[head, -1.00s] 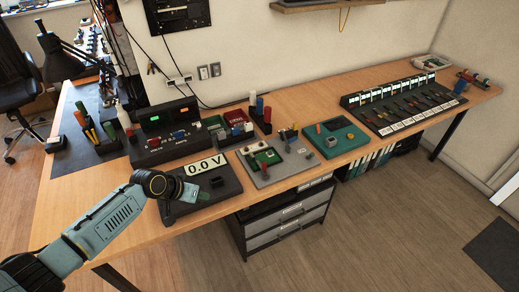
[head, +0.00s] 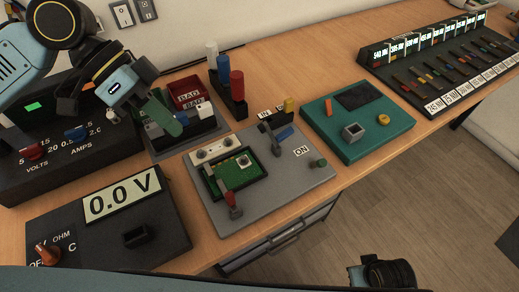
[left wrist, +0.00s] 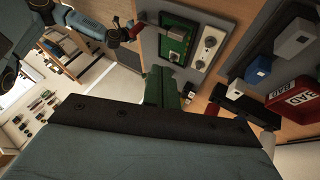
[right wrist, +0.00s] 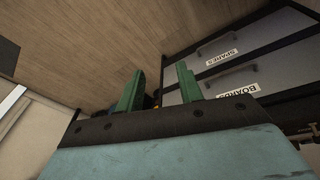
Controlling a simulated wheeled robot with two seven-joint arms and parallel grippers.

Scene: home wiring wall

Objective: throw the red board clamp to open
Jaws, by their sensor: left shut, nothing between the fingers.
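The red board clamp (head: 229,199) stands at the front left edge of a green circuit board (head: 237,172). The board sits in a dark recess of a grey fixture plate (head: 275,200). My left gripper (head: 171,121) is shut and empty, up and to the left of the clamp, in front of the sorting bins. Its green fingers (left wrist: 158,85) also show together in the left wrist view, with the circuit board (left wrist: 176,45) beyond.
A meter box (head: 110,225) reading 0.0 V is left of the plate. A black power supply (head: 55,150) stands behind it. The red BAD bin (head: 187,92), colored posts (head: 236,88) and a teal fixture (head: 365,125) are near. The plate carries a grey lever (head: 270,140) by an ON label.

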